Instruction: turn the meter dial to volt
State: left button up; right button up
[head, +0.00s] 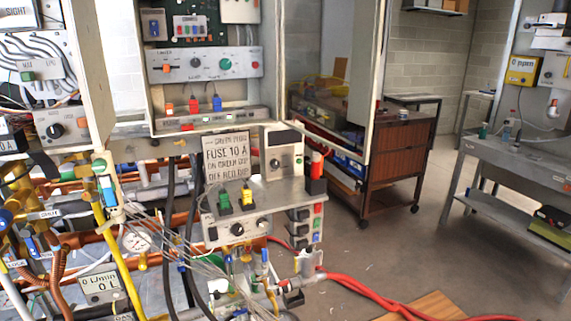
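A grey box with a dark blank display, which looks like the meter (285,150), stands upright behind the small metal shelf at the middle, right of the fuse sign. Its small dark round dial (299,162) is on the front face below the display. The marks around the dial and its pointer direction are too small to read. Neither of my grippers shows in the head view.
The fuse sign (228,156) stands beside the meter. Green and yellow plugs (235,200) sit on the shelf in front. A black block with a red top (316,176) is close at the right. Pipes and cables crowd the lower left. Floor (415,235) is open at right.

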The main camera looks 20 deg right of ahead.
aim_at(274, 163)
jog(key=l+u, duration=0.45)
jog(key=l, duration=1.7)
jog(key=i+l+u, duration=0.1)
jog(key=l+u, duration=0.2)
jog(key=l, duration=0.75)
